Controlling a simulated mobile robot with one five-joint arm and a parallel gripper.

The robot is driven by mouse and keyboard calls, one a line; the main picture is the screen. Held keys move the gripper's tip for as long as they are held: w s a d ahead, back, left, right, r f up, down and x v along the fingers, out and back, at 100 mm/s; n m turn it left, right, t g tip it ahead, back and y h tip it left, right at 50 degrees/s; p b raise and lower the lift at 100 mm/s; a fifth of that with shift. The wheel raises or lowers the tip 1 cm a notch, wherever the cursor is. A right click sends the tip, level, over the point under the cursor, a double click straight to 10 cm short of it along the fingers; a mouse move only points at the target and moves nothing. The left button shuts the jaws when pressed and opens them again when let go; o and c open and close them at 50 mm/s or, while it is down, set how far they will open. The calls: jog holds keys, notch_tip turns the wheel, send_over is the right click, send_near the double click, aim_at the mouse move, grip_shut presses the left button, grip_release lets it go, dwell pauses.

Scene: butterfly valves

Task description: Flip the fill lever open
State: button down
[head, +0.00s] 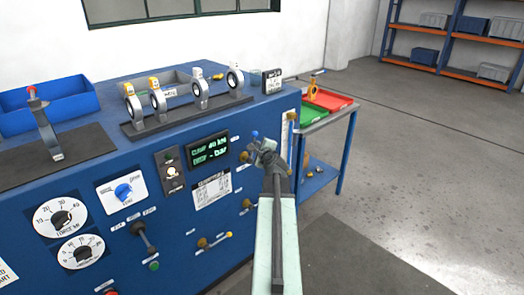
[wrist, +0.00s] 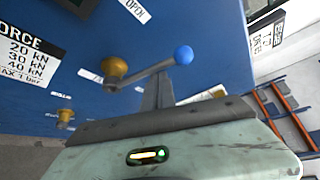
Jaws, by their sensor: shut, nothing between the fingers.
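On the blue front panel, a lever with a brass hub (head: 244,156) ends in a blue ball knob (head: 254,134). In the wrist view its hub (wrist: 115,70) is at left, its thin grey arm runs right and slightly up, and its blue knob (wrist: 183,55) is at right. An OPEN label is above it there. I cannot read which lever is labelled fill. My gripper (head: 264,150) is shut and empty, close beside this lever. In the wrist view its dark fingers (wrist: 158,92) point up toward the lever arm; whether they touch it I cannot tell.
A yellow-knobbed lever (head: 229,235) sits lower on the panel, near other brass fittings. A lit display (head: 208,148) is left of my gripper. Several valves stand on a rail (head: 185,114) on top. A side table with red and green trays (head: 329,99) is at right.

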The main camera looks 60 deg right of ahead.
jog(key=shift+w+a+r, duration=0.1)
jog(key=shift+w+a, duration=0.1)
jog(key=shift+a, duration=0.7)
jog(key=shift+w+a, duration=0.1)
jog(key=shift+w, duration=0.05)
